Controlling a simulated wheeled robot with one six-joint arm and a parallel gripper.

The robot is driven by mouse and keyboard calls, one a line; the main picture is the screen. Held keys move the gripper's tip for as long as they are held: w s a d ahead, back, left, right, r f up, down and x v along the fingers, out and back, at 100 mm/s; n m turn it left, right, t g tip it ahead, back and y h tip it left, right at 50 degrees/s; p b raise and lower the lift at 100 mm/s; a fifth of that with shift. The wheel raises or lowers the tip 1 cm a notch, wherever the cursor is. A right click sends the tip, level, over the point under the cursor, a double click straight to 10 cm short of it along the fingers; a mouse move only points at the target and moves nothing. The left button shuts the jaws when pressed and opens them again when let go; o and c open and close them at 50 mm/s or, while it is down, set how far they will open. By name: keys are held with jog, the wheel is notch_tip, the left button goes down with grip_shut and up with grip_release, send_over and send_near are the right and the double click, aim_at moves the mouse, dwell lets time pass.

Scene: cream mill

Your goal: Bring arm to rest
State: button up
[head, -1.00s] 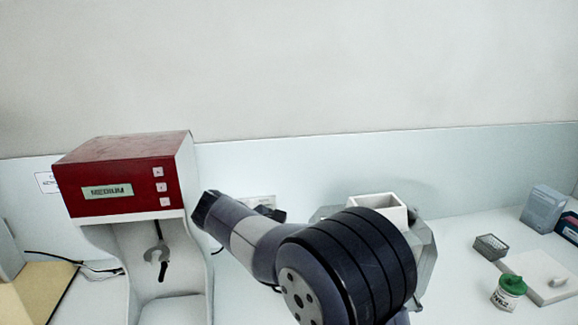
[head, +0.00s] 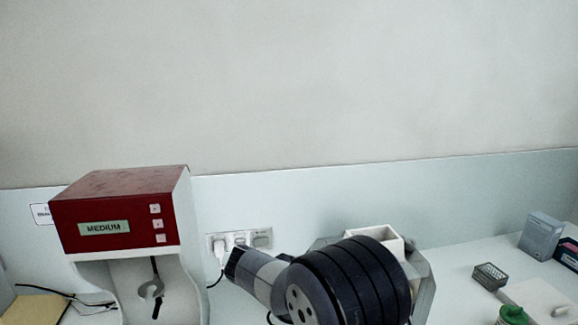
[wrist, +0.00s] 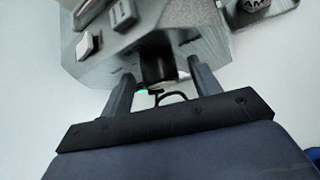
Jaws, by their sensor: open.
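My gripper (wrist: 160,92) shows in the wrist view with its two dark fingers spread apart. It is open, and nothing is clearly held between the fingers. A grey machine body with buttons (wrist: 150,45) lies just beyond the fingertips; I cannot tell whether they touch it. In the head view my arm's dark rounded joint covers the lower middle, and my gripper is hidden there.
A red and white dispenser labelled MEDIUM (head: 115,215) stands at left. Behind my arm is a grey machine with a white square hopper (head: 375,240). A wall socket (head: 240,241), grey rack (head: 489,276), green-capped jar (head: 512,315) and boxes (head: 541,235) also show.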

jog(key=shift+r+p, duration=0.1)
jog(key=shift+p, duration=0.25)
jog(key=b+v, duration=0.3)
jog(key=v, duration=0.8)
jog(key=p+x, duration=0.2)
jog(key=x, duration=0.9)
jog(key=shift+d+f, duration=0.1)
jog(key=shift+f, duration=0.3)
jog(key=m+t+b, duration=0.1)
jog(key=b, duration=0.3)
jog(key=m+t+b, duration=0.1)
jog(key=t+b, duration=0.1)
jog(key=b, duration=0.2)
jog(key=shift+s+f+b, duration=0.15)
jog(key=shift+s+b, duration=0.1)
jog(key=shift+b, duration=0.15)
jog(key=m+t+b, duration=0.1)
jog(key=t+b, duration=0.1)
jog(key=b, duration=0.3)
jog(key=m+t+b, duration=0.1)
jog(key=b, duration=0.4)
jog(key=m+t+b, duration=0.1)
jog(key=t+b, duration=0.1)
jog(key=b, duration=0.3)
jog(key=shift+s+f+m+t+h, duration=0.2)
jog(key=shift+f+m+t+h, duration=0.1)
jog(key=shift+f+m+h, duration=0.1)
